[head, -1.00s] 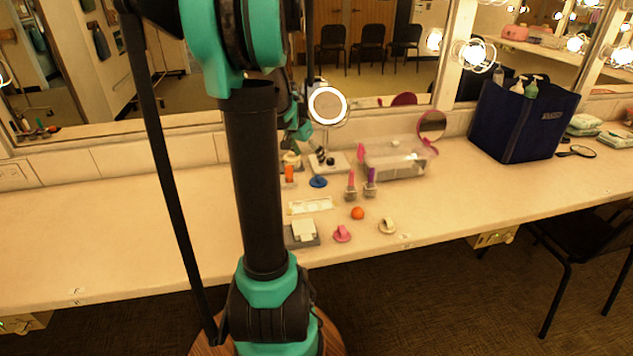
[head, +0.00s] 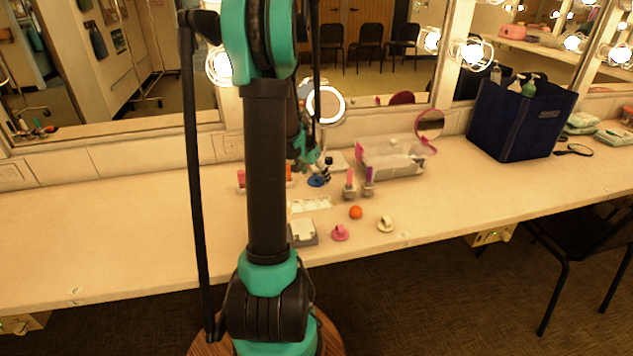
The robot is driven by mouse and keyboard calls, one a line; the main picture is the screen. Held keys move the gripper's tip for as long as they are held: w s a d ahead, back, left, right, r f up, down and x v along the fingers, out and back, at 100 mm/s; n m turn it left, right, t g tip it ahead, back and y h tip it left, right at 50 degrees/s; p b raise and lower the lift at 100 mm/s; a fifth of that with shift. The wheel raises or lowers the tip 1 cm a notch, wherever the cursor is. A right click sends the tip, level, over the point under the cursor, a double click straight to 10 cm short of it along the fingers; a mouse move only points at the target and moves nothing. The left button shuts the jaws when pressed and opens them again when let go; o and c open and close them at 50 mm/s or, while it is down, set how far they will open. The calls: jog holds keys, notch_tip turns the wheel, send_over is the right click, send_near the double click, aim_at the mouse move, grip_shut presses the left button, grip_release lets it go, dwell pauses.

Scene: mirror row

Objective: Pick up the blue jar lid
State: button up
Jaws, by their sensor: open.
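The blue jar lid (head: 316,181) is a small round disc lying flat on the white counter, just right of my arm in the head view. My gripper (head: 323,166) is just above and beside the lid, small and partly hidden behind my arm. It is open and holds nothing. I cannot tell whether its fingers touch the lid.
Pink (head: 349,186) and purple (head: 368,183) bottles stand right of the lid. A clear bin (head: 390,160) is behind them. An orange ball (head: 356,212), a pink piece (head: 340,233) and a cream piece (head: 385,225) lie nearer the front edge. A lit round mirror (head: 326,104) stands behind.

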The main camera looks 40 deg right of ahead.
jog(key=shift+d+f, duration=0.1)
jog(key=shift+f, duration=0.15)
jog(key=c, duration=1)
jog(key=shift+r, duration=0.1)
